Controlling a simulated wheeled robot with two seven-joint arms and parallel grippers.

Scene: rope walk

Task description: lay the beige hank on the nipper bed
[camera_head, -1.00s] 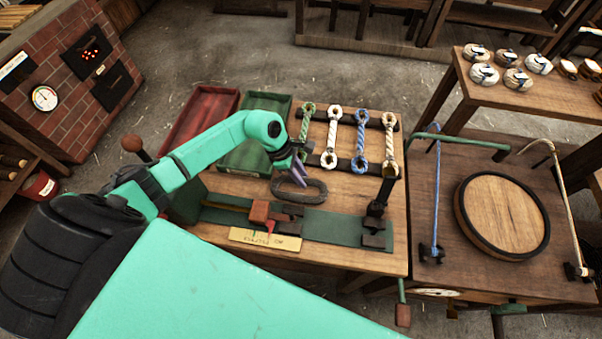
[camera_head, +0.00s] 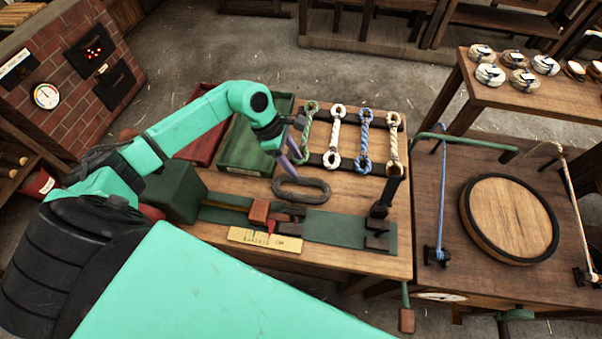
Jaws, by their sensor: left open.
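The beige hank (camera_head: 394,158) lies at the right end of a row of looped hanks on two dark rails at the back of the wooden bench. The nipper bed appears to be the long green plate (camera_head: 340,228) at the bench's front, with dark metal jaws and a red-brown block on it. The bare plate between the jaws holds no hank. My left gripper (camera_head: 296,150) is open and empty, its purple fingers above the bench near the lower end of the green hank (camera_head: 308,125), left of the beige hank. My right gripper is not in view.
A white hank (camera_head: 336,138) and a blue hank (camera_head: 364,140) lie between the green and beige ones. A dark oval ring (camera_head: 301,190) lies below my gripper. A dark upright post (camera_head: 385,195) stands near the beige hank. Green (camera_head: 245,150) and red trays sit left.

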